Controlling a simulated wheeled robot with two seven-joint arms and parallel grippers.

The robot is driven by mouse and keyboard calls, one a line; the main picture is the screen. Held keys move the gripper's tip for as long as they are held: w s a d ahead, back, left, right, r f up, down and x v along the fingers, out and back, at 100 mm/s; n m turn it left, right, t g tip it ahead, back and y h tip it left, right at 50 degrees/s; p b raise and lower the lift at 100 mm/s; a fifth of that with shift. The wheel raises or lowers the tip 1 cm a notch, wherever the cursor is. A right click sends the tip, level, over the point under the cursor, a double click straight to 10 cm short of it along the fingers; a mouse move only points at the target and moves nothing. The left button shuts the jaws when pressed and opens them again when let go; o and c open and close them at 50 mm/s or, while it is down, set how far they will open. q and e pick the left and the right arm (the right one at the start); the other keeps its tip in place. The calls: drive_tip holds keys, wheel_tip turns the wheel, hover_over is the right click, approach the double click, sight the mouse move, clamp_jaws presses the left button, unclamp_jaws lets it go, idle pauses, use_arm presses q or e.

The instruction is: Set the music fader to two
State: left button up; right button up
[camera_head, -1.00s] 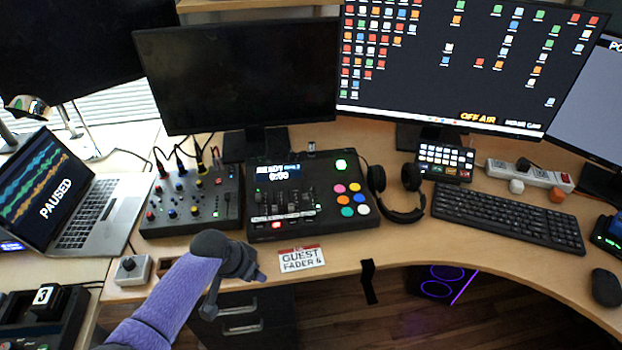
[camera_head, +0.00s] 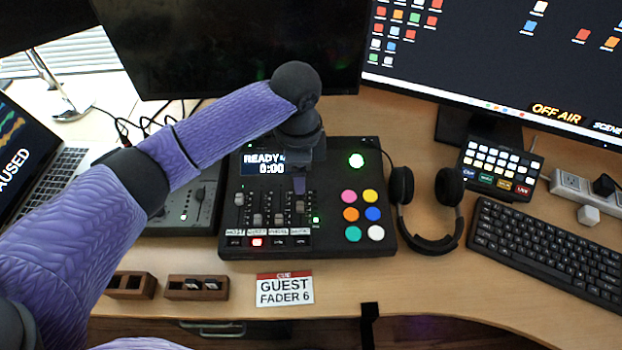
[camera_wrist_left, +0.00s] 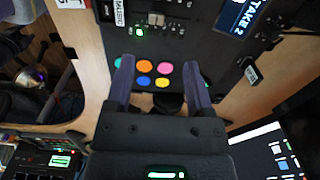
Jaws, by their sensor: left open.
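The black fader console (camera_head: 335,240) stands on the desk with its screen reading READY 0:00. Several grey fader caps sit in its slots above white labels. The rightmost is the music fader (camera_head: 300,207), partly up its slot. The left wrist view shows the MUSIC label (camera_wrist_left: 119,12) at the top edge. My left gripper (camera_head: 299,186) is over the console just behind the music fader, pointing down. In the left wrist view it is open and empty, its fingers (camera_wrist_left: 157,63) apart over the coloured buttons. Whether a fingertip touches the console is unclear.
Coloured buttons (camera_head: 351,214) lie right of the faders. A small mixer (camera_head: 185,210) is at left, partly behind my arm. A card reading GUEST FADER 6 (camera_head: 284,290) lies in front. A monitor (camera_head: 230,45) stands behind.

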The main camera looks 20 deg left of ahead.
sight(300, 205)
use_arm(q)
drive_tip(key=f+b, duration=0.1)
drive_tip(key=f, duration=0.2)
drive_tip(key=f+b, duration=0.1)
drive_tip(key=f, duration=0.2)
drive_tip(key=f+b, duration=0.2)
drive_tip(key=f, duration=0.1)
drive_tip(key=shift+s, duration=0.3)
drive_tip(key=shift+f, duration=0.25)
drive_tip(key=c, duration=0.7)
clamp_jaws()
use_arm(e)
drive_tip(key=shift+g, duration=0.5)
drive_tip(key=s+f, duration=0.2)
drive_tip(key=s+d+f, duration=0.1)
drive_tip(key=s+f, duration=0.1)
drive_tip(key=shift+d, duration=0.15)
drive_tip(key=shift+w+d, duration=0.1)
